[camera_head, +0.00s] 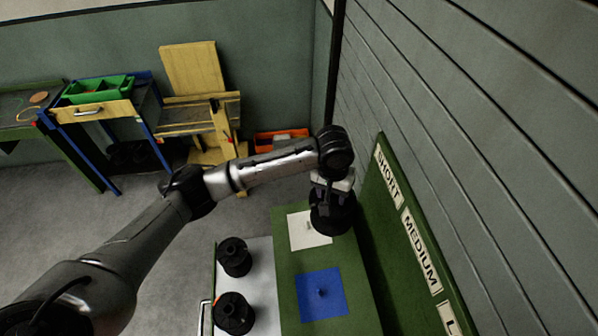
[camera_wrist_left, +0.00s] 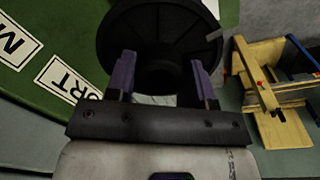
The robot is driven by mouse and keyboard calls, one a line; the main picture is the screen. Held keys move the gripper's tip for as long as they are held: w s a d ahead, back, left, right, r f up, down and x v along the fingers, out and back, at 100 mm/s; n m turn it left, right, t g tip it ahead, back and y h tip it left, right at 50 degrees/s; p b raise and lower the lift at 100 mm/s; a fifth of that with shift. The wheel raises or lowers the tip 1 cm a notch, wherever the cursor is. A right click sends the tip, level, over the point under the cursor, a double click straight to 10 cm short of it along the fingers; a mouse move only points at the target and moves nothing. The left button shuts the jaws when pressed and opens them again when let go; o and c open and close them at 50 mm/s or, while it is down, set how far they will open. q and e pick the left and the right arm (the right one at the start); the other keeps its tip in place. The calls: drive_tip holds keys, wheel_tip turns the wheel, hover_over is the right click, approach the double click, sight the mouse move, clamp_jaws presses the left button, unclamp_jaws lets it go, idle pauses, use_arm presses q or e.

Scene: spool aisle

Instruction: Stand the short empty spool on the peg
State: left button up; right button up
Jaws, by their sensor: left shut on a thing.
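My left gripper (camera_head: 331,190) is shut on a black spool (camera_head: 334,215) and holds it beside the back right of the white square (camera_head: 298,236), by the sign's SHORT label (camera_head: 387,176). The spool partly covers the square's right side. In the left wrist view the spool (camera_wrist_left: 160,22) sits between the purple fingers (camera_wrist_left: 163,68), its round flange facing the camera. A small peg (camera_head: 309,227) shows on the white square. I cannot tell how high the spool is above the board. My right gripper is not in view.
Two more dark spools (camera_head: 234,257) (camera_head: 233,313) stand on the pale surface (camera_head: 262,262) at left. A blue square (camera_head: 334,304) with a peg lies nearer on the green board (camera_head: 286,275). The green sign (camera_head: 408,240) and slatted wall (camera_head: 480,130) close off the right.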

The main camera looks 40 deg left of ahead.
use_arm(q)
drive_tip(key=shift+n, duration=0.8)
drive_tip(key=a+p, duration=0.1)
drive_tip(key=a+f+p, duration=0.1)
drive_tip(key=w+a+p, duration=0.1)
drive_tip(key=p, duration=0.1)
drive_tip(key=shift+a+f, duration=0.4)
drive_tip(key=s+a+f+n+t+p, duration=0.1)
drive_tip(key=s+a+f+n+p, duration=0.1)
drive_tip(key=a+f+p, duration=0.4)
drive_tip(key=shift+a+f+h, duration=0.25)
drive_tip(key=shift+a+h, duration=0.15)
drive_tip(key=shift+a, duration=0.3)
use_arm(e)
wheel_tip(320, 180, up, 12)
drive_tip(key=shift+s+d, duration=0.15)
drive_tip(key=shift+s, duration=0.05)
use_arm(q)
drive_tip(key=shift+s, duration=0.1)
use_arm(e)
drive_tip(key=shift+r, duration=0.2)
